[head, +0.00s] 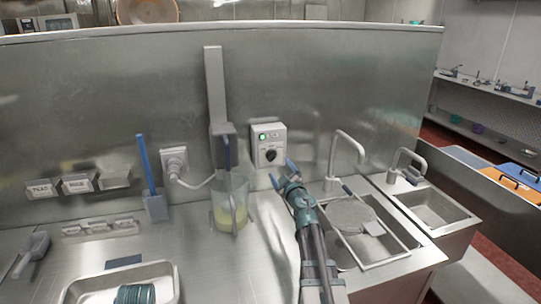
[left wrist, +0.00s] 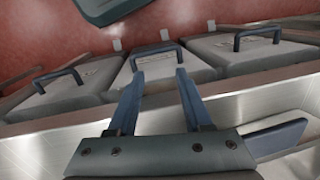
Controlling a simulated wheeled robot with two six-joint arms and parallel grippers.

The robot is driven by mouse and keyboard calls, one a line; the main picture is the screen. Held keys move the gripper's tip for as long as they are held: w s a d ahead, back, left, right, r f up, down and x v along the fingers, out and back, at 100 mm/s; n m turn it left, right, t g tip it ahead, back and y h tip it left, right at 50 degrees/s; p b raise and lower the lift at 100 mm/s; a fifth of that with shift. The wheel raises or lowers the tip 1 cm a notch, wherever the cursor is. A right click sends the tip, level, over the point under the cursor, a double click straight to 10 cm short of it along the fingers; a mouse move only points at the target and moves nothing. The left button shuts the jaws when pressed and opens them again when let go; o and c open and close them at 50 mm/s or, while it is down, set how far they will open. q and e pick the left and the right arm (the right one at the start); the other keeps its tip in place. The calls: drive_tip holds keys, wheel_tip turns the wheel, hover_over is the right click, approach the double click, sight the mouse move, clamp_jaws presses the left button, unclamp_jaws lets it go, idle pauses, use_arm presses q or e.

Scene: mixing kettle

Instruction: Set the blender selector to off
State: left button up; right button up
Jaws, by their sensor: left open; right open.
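The blender selector is a black round knob (head: 271,155) on a light grey control box (head: 268,145) on the steel back panel. A green light shows on the box above the knob. The knob's exact setting is too small to read. The blender (head: 229,205), a clear jug with yellowish liquid, stands left of the box under a grey upright. My right gripper (head: 281,174) is open just below the knob, its fingers pointing up toward the box; I cannot tell whether it touches. My left gripper (left wrist: 158,85) is open and empty in the left wrist view, above lidded bins.
A sink (head: 378,262) with a round grey lid lies to the right, and a second sink (head: 436,207) beyond it. A socket with a plug (head: 174,163) and a blue-handled tool (head: 147,165) are left of the blender. A metal tray (head: 75,293) sits front left.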

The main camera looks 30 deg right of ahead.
sight(273, 159)
drive_tip(key=shift+x, duration=4.8)
drive_tip(key=shift+a, duration=0.1)
drive_tip(key=c, duration=1.3)
drive_tip(key=n, duration=0.4)
drive_tip(key=shift+a+f, duration=0.1)
drive_tip(key=shift+c, duration=0.2)
drive_tip(key=n, duration=0.5)
drive_tip(key=shift+f, duration=0.1)
drive_tip(key=n, duration=0.3)
drive_tip(key=shift+n+b, duration=0.3)
drive_tip(key=shift+n, duration=0.1)
drive_tip(key=n, duration=0.4)
drive_tip(key=shift+f+n, duration=0.15)
drive_tip(key=shift+n, duration=0.25)
drive_tip(key=o, duration=1.4)
